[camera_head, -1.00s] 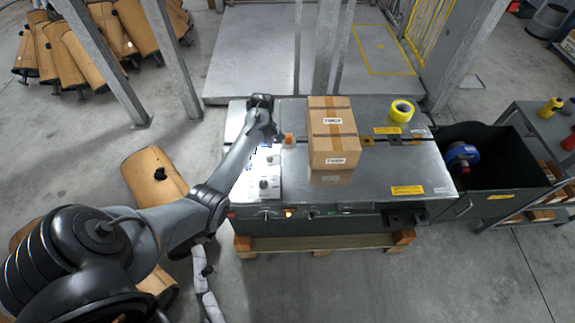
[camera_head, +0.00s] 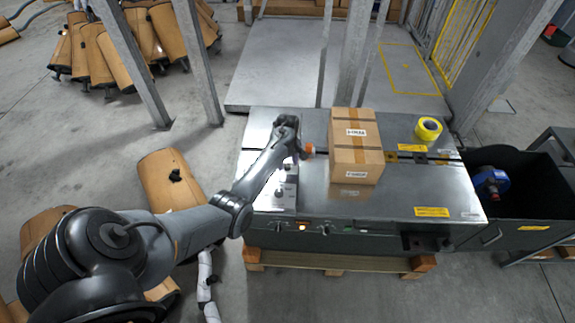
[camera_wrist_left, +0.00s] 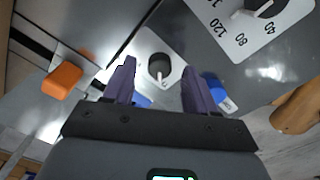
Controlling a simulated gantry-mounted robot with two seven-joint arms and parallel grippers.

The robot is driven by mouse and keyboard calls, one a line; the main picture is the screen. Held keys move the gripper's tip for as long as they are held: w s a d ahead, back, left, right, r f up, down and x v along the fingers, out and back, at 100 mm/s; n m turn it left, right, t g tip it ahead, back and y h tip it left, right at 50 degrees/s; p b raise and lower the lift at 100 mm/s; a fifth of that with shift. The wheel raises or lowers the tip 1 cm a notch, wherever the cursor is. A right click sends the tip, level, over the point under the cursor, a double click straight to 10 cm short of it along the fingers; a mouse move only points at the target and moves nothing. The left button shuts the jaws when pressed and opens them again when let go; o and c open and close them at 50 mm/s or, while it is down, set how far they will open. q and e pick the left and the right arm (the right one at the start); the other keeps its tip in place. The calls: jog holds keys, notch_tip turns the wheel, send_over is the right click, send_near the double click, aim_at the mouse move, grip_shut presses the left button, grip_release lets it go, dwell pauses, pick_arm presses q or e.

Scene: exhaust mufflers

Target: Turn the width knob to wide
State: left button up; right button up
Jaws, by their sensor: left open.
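A dark round knob (camera_wrist_left: 160,67) with a white pointer sits on a white plate in the left wrist view. Its plate labels cannot be read. A second knob (camera_wrist_left: 262,6) sits on a plate marked 40, 80 and 120 at the upper right. My left gripper (camera_wrist_left: 158,85) is open, its two purple fingers pointing toward the first knob, one to each side of it in the picture. Contact cannot be told. In the head view my left gripper (camera_head: 291,158) is over the machine's left control panel (camera_head: 275,197), partly hiding it. My right gripper is out of view.
An orange part (camera_wrist_left: 62,80) lies left of the fingers; a blue part (camera_wrist_left: 217,88) is close to the right finger. A cardboard box (camera_head: 356,148) and yellow tape roll (camera_head: 428,128) sit on the metal machine top (camera_head: 400,185). A black bin (camera_head: 520,205) stands at right.

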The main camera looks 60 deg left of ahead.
pick_arm(q)
jog(key=shift+f, duration=0.5)
jog(key=c, duration=1.1)
jog(key=shift+o, duration=0.2)
